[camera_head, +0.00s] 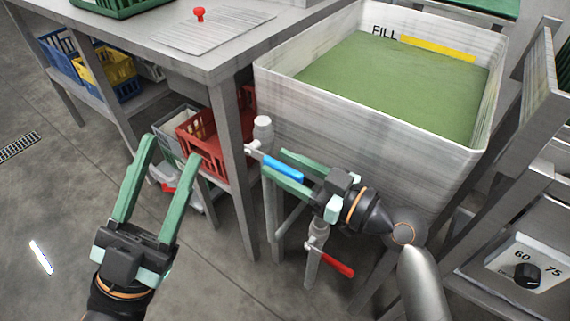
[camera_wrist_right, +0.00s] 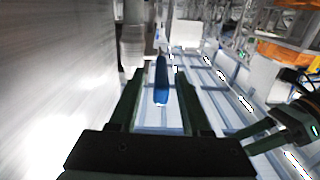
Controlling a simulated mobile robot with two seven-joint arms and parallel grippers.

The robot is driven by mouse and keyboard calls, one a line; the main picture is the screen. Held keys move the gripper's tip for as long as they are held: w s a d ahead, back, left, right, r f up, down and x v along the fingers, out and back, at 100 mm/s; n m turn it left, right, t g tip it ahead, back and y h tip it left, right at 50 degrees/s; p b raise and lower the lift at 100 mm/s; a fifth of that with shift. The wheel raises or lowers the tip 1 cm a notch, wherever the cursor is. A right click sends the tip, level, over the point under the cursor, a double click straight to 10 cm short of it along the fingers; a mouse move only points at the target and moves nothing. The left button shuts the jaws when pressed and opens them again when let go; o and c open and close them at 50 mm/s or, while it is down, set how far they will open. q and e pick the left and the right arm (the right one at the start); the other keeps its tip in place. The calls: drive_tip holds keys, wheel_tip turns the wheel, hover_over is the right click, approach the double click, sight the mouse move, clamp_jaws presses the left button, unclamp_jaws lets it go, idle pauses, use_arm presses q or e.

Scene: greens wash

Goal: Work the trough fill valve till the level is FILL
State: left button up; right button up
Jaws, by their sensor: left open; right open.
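The white trough (camera_head: 350,125) holds green water (camera_head: 385,85). On its inner back wall are the word FILL and a yellow band (camera_head: 438,48); the water surface lies close to the band's lower edge. The blue valve lever (camera_head: 285,170) sticks out from a pipe fitting below the trough's left corner. My right gripper (camera_head: 272,163) is open, its fingers on either side of the lever. The right wrist view also shows the blue lever (camera_wrist_right: 161,80) between the fingers; contact cannot be told. My left gripper (camera_head: 171,150) is open and empty over the floor.
A red-handled lever (camera_head: 337,264) sits on a pipe lower down, below my right gripper. A grey table (camera_head: 215,62) with crates beneath stands left of the trough. A red crate (camera_head: 205,150) is behind the valve. A dial panel (camera_head: 525,265) is at right.

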clamp_jaws()
idle(1.4)
